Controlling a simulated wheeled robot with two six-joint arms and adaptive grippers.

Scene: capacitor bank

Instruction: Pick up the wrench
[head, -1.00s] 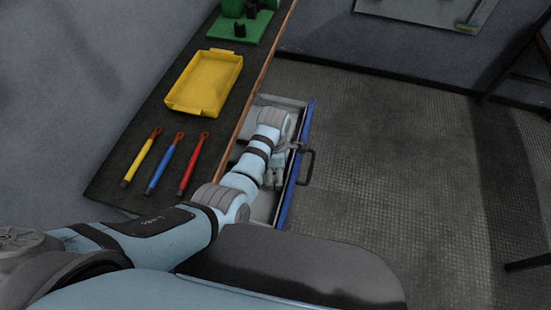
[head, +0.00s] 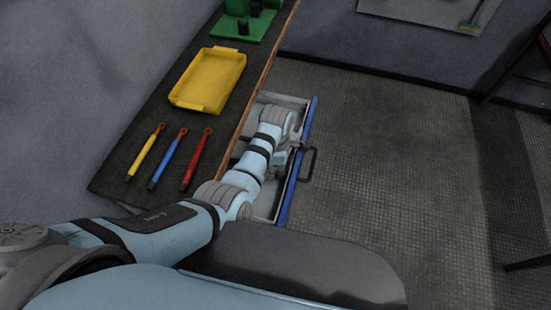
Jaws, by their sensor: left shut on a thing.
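My left arm reaches over the open drawer (head: 311,120), and my left gripper (head: 279,163) is down inside it, mostly hidden by its own wrist. The gripper is shut on a grey metal piece (head: 297,133), which shows beside the wrist near the drawer's blue front. It looks like the wrench, with a hooked, open-ended head. The rest of it is hidden behind the wrist and fingers. My right gripper is not in view.
On the dark bench (head: 215,125) lie yellow (head: 145,153), blue (head: 166,160) and red (head: 196,160) handled tools, near a yellow tray (head: 208,79). A green fixture (head: 245,25) stands beyond. The drawer handle (head: 309,164) juts right over clear floor.

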